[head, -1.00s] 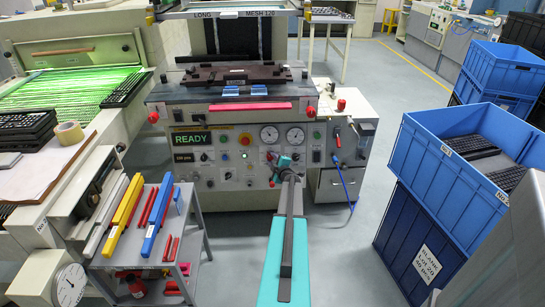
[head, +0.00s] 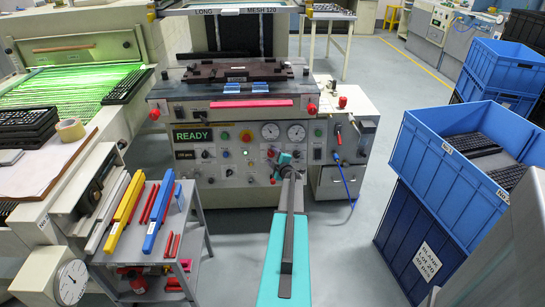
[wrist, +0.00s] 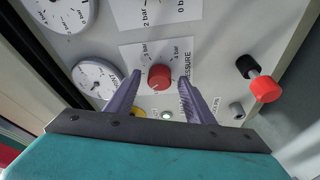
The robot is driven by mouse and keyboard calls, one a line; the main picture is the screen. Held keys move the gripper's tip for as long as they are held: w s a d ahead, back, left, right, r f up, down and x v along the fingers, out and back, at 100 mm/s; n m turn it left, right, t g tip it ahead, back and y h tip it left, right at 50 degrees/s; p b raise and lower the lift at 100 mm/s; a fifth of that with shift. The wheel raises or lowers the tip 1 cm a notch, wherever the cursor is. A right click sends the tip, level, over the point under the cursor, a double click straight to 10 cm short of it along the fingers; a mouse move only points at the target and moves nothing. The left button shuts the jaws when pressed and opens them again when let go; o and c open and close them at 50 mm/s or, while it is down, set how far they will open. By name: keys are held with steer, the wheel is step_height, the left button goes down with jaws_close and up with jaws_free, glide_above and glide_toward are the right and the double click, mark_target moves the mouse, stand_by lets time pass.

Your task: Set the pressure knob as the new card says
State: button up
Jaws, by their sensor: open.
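A red pressure knob (wrist: 159,77) sits on a white label with bar marks and the word PRESSURE in the wrist view. My gripper (wrist: 160,86) is open, with one purple-grey finger on each side of the knob. I cannot tell whether the fingers touch it. In the head view my gripper (head: 284,160) is at the front panel of the READY machine (head: 193,136) and hides the knob. No card with a readable pressure setting shows; a white sheet (head: 40,172) lies on the left bench, its text too small to read.
Two gauges (head: 296,133) are on the panel, left of the knob in the wrist view. A red-and-black fitting (wrist: 262,86) sticks out at right there. A tool cart (head: 200,270) stands left of my arm, and blue crates (head: 415,150) stand right. Grey floor between is clear.

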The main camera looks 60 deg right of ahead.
steer(key=v, duration=1.3)
steer(key=shift+s+a, duration=0.2)
steer(key=shift+s, duration=0.1)
steer(key=shift+d, duration=0.1)
stand_by(0.4)
